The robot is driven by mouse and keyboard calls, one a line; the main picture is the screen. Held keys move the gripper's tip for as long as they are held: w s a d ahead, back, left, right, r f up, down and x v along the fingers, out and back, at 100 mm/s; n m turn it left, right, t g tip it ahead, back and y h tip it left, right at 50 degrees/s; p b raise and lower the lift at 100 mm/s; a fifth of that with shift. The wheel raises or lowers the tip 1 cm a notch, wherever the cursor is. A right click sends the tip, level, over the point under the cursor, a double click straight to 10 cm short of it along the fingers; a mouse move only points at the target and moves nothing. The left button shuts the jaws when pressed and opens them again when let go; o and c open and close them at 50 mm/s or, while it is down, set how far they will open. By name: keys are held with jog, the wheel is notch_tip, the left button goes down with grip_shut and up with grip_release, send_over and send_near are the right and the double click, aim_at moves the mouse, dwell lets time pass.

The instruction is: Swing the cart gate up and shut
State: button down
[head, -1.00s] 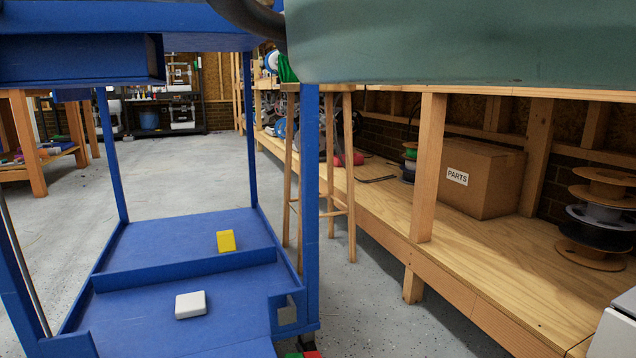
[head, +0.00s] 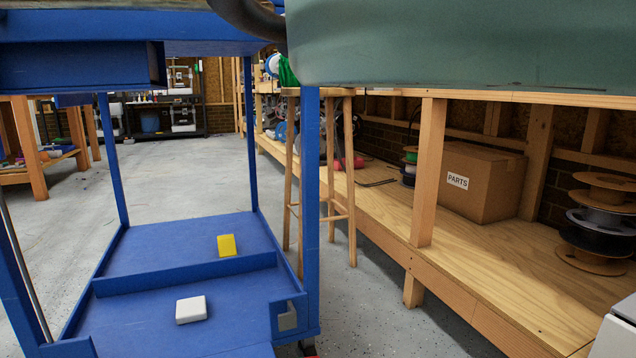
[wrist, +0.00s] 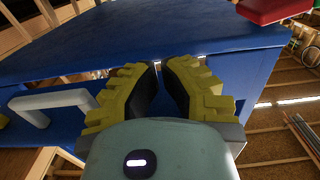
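The blue cart (head: 310,190) fills the left of the head view, with its lower shelf (head: 180,240) and corner posts showing. I cannot pick out the gate in the head view. In the wrist view a blue panel (wrist: 252,80) hangs below a blue top surface (wrist: 200,28), and a pale grey handle (wrist: 55,100) is at left; this panel may be the gate. My gripper (wrist: 160,67) has its yellow-ribbed fingers up against the panel in the picture, tips close together with a narrow gap. Contact, or anything held, cannot be made out. My gripper is hidden in the head view.
A yellow block (head: 227,245) and a white block (head: 191,309) lie on the lower shelf. A wooden bench (head: 480,260) runs along the right, with a PARTS box (head: 480,190) and spools (head: 590,240). A stool (head: 350,190) stands behind the cart. A red object (wrist: 272,9) is in the wrist view.

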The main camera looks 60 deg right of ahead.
jog(key=shift+s+a+r+p, duration=0.1)
jog(key=shift+s+r+p, duration=0.05)
jog(key=shift+r+p, duration=1.45)
jog(key=shift+s+a+r+p, duration=0.1)
jog(key=shift+s+r+p, duration=0.05)
jog(key=shift+r+p, duration=1.45)
jog(key=shift+s+a+r+p, duration=0.1)
jog(key=shift+s+r+p, duration=0.05)
jog(key=shift+r+p, duration=1.45)
jog(key=shift+w+d+f, duration=0.1)
jog(key=shift+w+f, duration=0.05)
jog(key=shift+w+d+b, duration=0.4)
jog(key=shift+w, duration=0.2)
jog(key=shift+w+d, duration=0.2)
jog(key=shift+w, duration=0.1)
jog(key=shift+b+x, duration=1.05)
jog(key=shift+x, duration=0.75)
jog(key=shift+w+d, duration=0.2)
jog(key=shift+a, duration=0.1)
